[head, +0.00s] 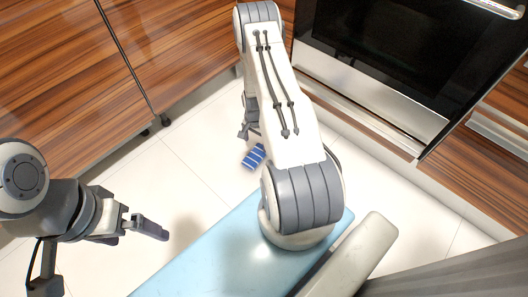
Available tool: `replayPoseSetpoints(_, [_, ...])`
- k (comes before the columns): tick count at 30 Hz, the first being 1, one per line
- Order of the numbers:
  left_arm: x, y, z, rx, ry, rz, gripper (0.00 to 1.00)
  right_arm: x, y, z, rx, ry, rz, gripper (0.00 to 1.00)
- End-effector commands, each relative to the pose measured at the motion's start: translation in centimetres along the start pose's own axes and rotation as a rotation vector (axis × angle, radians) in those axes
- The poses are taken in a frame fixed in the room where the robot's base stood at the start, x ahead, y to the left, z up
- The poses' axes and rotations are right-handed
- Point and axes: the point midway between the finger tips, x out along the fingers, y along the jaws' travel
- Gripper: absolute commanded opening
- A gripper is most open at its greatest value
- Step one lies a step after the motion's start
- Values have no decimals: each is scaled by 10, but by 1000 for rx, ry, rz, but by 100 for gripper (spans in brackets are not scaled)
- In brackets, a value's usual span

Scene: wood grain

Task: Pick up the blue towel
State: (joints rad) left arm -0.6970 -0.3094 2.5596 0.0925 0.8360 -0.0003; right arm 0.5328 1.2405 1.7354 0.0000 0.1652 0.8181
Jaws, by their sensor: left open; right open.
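The blue towel (254,157) is a small blue piece with white stripes. It lies on the pale tiled floor near the middle of the head view, and its right end is close to my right arm in the picture. My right gripper (245,131) appears just above the towel in the picture, partly hidden behind its own arm. It is open and I see nothing held in it. My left gripper (150,229) is open and empty at the lower left, well apart from the towel.
Wood-grain cabinets (75,75) stand along the upper left, on short dark feet. A dark-fronted oven (390,55) with a steel lower panel stands at the upper right. The floor tiles (190,185) left of the towel are clear.

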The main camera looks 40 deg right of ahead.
Motion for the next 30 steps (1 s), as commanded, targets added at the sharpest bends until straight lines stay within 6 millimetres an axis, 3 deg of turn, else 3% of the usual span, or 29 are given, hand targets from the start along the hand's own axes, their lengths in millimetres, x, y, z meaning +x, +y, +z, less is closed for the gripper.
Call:
replayPoseSetpoints(9, [32,-2,2,0,0,0,100,49,-1,1,-2,0,0,100])
replayPoseSetpoints(14, [36,-3,2,0,0,0,100,56,-1,1,-1,0,0,100])
replayPoseSetpoints(24, [76,-6,4,0,0,0,100,97,-3,0,1,-1,1,100])
replayPoseSetpoints(30, [79,-6,4,0,0,0,100,102,-3,0,1,0,0,100])
